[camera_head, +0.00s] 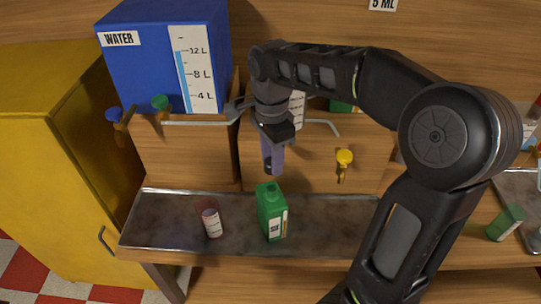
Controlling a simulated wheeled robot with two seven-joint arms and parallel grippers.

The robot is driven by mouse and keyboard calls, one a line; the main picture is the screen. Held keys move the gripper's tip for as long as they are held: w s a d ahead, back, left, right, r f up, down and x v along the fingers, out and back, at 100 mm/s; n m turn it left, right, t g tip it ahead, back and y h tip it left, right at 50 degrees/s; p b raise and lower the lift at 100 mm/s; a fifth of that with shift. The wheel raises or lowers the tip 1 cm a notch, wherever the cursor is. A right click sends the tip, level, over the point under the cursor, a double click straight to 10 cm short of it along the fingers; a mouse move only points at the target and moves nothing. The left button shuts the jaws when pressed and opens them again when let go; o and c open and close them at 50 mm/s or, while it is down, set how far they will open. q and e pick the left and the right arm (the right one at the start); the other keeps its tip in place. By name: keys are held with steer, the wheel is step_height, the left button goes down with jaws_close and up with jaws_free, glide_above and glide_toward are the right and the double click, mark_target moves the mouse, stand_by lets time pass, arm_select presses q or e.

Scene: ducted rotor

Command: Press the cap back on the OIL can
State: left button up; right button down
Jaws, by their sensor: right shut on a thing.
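A green can (271,214) stands upright on the grey metal tray, below my right gripper; its white label is too small to read, so I cannot confirm that it is the OIL can. My right gripper (271,166) points down just above the can's top, with a gap between them. It is shut on a small dark thing at its fingertips, which looks like the cap and is mostly hidden by the fingers. My left gripper is not in view.
The grey tray (160,215) also holds a reddish jar (211,222) left of the can. A blue WATER tank (150,65) stands behind, with taps below it. A yellow tap (344,157) is at the right. Another green container (506,222) is at far right.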

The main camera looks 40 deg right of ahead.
steer(key=b, duration=0.4)
glide_above(271, 188)
steer(key=shift+f, duration=2.3)
steer(key=shift+d+f+b, duration=0.1)
steer(key=shift+f+b, duration=0.35)
steer(key=shift+f, duration=0.4)
steer(key=shift+f, duration=0.2)
steer(key=c, duration=0.9)
jaws_free()
steer(key=shift+o, duration=0.3)
